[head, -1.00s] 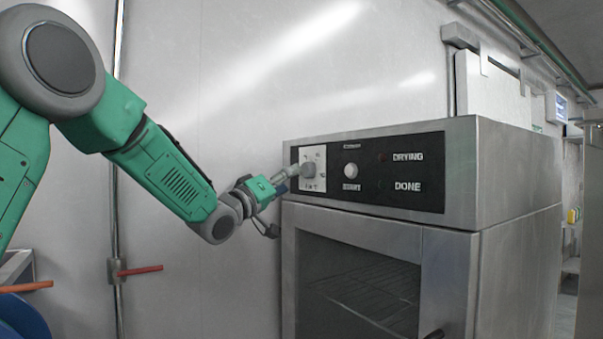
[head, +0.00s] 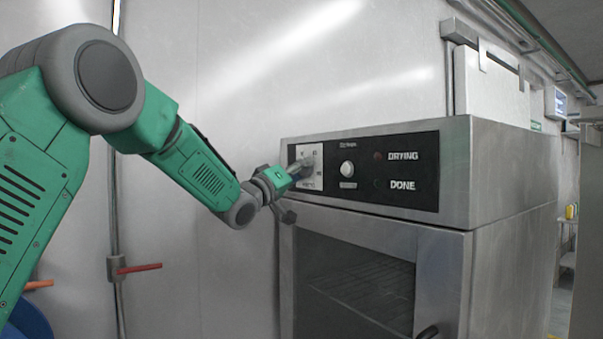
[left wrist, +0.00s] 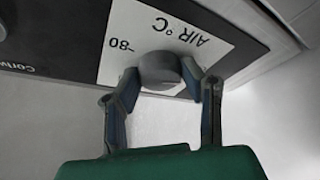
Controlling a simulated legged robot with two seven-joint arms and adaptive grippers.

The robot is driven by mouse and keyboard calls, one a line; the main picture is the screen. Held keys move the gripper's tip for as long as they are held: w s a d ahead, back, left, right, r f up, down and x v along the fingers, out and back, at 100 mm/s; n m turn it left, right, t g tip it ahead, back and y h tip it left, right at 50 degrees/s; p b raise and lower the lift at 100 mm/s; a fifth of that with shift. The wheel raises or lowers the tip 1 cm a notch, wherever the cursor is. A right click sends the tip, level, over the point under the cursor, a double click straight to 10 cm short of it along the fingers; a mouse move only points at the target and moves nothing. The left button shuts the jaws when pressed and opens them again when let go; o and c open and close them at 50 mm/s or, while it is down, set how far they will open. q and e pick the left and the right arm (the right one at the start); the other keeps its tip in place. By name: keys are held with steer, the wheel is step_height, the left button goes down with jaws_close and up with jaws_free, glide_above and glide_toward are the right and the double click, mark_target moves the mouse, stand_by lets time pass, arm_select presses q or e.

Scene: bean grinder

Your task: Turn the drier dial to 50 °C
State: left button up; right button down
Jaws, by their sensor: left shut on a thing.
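The drier (head: 455,235) is a steel oven-like cabinet with a black control panel. The grey round dial (left wrist: 160,70) sits on a white scale plate (head: 312,152) at the panel's left end. In the left wrist view the plate reads "AIR °C" and "-80", upside down. My left gripper (left wrist: 163,72) is shut on the dial, a finger on each side. In the head view the left gripper (head: 297,167) covers most of the dial. I cannot tell which temperature the dial points to. My right gripper is not in view.
A white button (head: 347,169) sits right of the scale plate, beside the "DRYING" and "DONE" labels. The drier's glass door (head: 355,285) is below, closed. A pipe with a red lever (head: 139,267) runs up the wall at left.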

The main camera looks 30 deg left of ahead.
arm_select(q)
steer(key=shift+f+m, duration=0.15)
steer(key=shift+m, duration=0.25)
steer(key=m+h, duration=0.1)
steer(key=m+h+b, duration=0.1)
steer(key=m, duration=0.1)
steer(key=shift+a+f+m, duration=0.15)
steer(key=shift+m, duration=0.15)
steer(key=m+h+b, duration=0.1)
steer(key=m+h, duration=0.1)
steer(key=m, duration=0.2)
steer(key=shift+w, duration=0.1)
steer(key=m+h, duration=0.1)
steer(key=m, duration=0.1)
steer(key=m+g+h, duration=0.1)
steer(key=m, duration=0.2)
steer(key=shift+a+h, duration=0.15)
steer(key=shift+h, duration=0.25)
steer(key=m+g+h, duration=0.1)
steer(key=m, duration=0.2)
steer(key=m+g+h, duration=0.1)
steer(key=m, duration=0.2)
steer(key=shift+m, duration=0.4)
steer(key=shift+g+h, duration=0.3)
steer(key=shift+g, duration=0.1)
steer(key=o, duration=1.1)
steer(key=shift+c, duration=0.2)
steer(key=shift+o, duration=0.4)
steer(key=shift+w+a, duration=0.1)
steer(key=shift+a, duration=0.05)
